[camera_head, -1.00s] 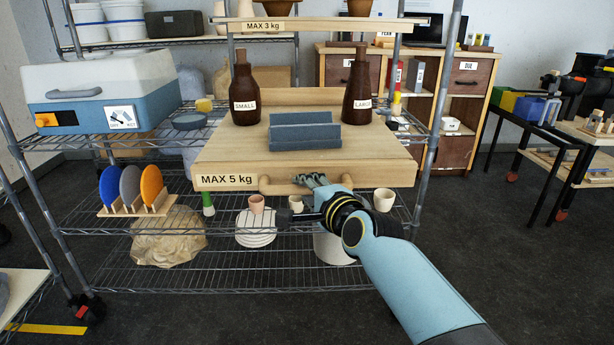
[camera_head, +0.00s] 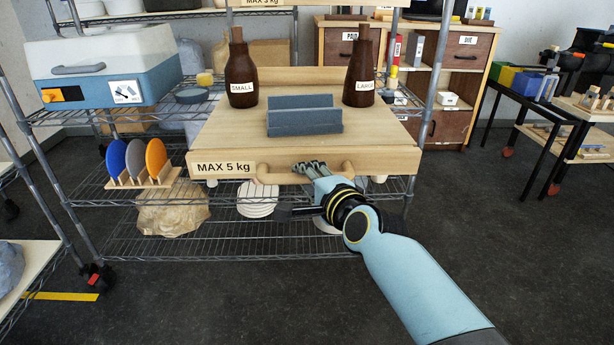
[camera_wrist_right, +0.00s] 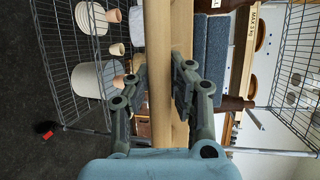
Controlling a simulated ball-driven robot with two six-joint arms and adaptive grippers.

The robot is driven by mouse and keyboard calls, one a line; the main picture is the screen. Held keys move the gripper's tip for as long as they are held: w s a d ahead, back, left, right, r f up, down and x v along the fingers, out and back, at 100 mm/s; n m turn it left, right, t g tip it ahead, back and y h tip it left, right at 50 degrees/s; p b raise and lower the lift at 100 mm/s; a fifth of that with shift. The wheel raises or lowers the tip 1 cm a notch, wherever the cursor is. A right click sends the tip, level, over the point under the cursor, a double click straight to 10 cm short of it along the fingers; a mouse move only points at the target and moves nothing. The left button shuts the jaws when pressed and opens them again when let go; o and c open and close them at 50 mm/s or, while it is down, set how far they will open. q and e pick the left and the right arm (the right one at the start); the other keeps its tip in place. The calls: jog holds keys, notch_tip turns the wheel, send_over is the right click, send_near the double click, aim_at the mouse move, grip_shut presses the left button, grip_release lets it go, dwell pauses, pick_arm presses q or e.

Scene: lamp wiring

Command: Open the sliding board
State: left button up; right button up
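The sliding board (camera_head: 225,150) is a light wooden board marked "MAX 5 kg", at mid-height in the wire rack, with its front edge facing me. A wooden bar handle (camera_head: 275,178) runs along its front. My right gripper (camera_head: 310,170) is at the right half of this handle. In the right wrist view, the gripper's fingers (camera_wrist_right: 158,85) lie on both sides of the handle (camera_wrist_right: 157,50), close against it. A brown bottle marked SMALL (camera_head: 241,72), one marked LARGE (camera_head: 360,75) and a grey-blue grooved block (camera_head: 303,118) stand on the board. My left gripper is out of view.
The wire rack's lower shelf (camera_head: 150,240) holds a wrapped bundle (camera_head: 172,214) and stacked plates (camera_head: 257,200). A disc stand (camera_head: 140,180) and a blue-white case (camera_head: 105,75) are at left. Dark floor (camera_head: 510,240) is free at right.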

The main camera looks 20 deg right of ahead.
jog(key=o, duration=0.5)
jog(key=shift+o, duration=0.2)
jog(key=v, duration=1.2)
jog(key=shift+f, duration=0.15)
jog(key=s+d+f+n+g, duration=0.25)
jog(key=s+f, duration=0.25)
jog(key=f, duration=0.6)
jog(key=s+d+f+n+g+h, duration=0.1)
jog(key=s+f+n+g, duration=0.15)
jog(key=s+f, duration=0.55)
jog(key=s+d+f+n+g, duration=0.1)
jog(key=s+f+g, duration=0.2)
jog(key=f, duration=1)
jog(key=s+d+f+n+g, duration=0.2)
jog(key=s+f+n, duration=0.2)
jog(key=s, duration=0.5)
jog(key=s+d+f+n+g+h, duration=0.1)
jog(key=s+f+n, duration=0.3)
jog(key=s, duration=0.6)
jog(key=s+d+f+n+g, duration=0.3)
jog(key=s+f, duration=0.3)
jog(key=s, duration=0.4)
jog(key=shift+d+n+g+h, duration=0.4)
jog(key=shift+d, duration=0.2)
